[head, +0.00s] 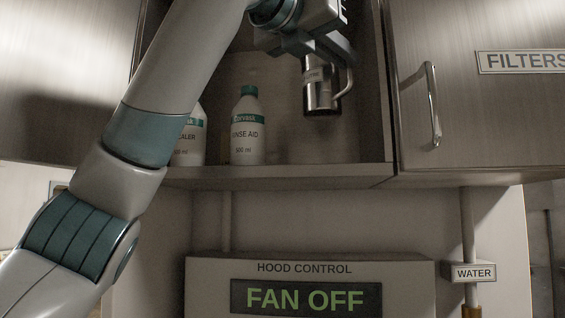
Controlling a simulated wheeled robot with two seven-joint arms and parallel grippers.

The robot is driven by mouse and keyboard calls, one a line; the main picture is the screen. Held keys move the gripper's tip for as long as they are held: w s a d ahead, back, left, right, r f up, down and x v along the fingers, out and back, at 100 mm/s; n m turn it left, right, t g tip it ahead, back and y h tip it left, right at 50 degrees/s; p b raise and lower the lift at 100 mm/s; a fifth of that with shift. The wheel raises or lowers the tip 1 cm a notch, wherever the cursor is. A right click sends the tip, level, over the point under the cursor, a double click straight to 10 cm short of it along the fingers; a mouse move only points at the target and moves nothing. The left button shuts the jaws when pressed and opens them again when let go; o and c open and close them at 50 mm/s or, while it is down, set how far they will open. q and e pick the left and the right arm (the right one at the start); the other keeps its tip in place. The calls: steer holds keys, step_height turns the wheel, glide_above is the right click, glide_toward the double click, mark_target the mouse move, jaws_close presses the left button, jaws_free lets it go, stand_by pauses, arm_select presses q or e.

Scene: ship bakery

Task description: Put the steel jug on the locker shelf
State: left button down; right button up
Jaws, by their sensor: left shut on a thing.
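The steel jug (319,88) is a small shiny cylinder with a handle on its right side. My left gripper (318,52) is shut on it from above, near its top. The jug hangs upright in the opening of the locker, with its base above the locker shelf (300,177). A gap shows between the jug's base and the shelf's front edge. My left arm comes in from the left and covers part of the locker's left side. My right gripper is not in view.
A rinse aid bottle (248,128) stands on the shelf left of the jug. Another bottle (192,142) is partly behind my arm. The shelf right of the rinse aid is clear. A closed FILTERS door (490,110) with a handle (433,105) is at right. A hood control panel (310,268) is below.

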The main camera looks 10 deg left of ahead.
mark_target(349, 91)
arm_select(q)
step_height(349, 91, down, 5)
steer(key=shift+w+f, duration=0.1)
steer(key=shift+w, duration=0.05)
steer(key=shift+f, duration=0.25)
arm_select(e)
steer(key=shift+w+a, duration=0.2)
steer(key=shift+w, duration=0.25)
arm_select(q)
step_height(349, 91, down, 3)
steer(key=shift+f, duration=0.65)
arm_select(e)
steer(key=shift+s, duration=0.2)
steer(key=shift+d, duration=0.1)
arm_select(q)
steer(key=c, duration=1.8)
jaws_free()
steer(key=shift+c, duration=0.2)
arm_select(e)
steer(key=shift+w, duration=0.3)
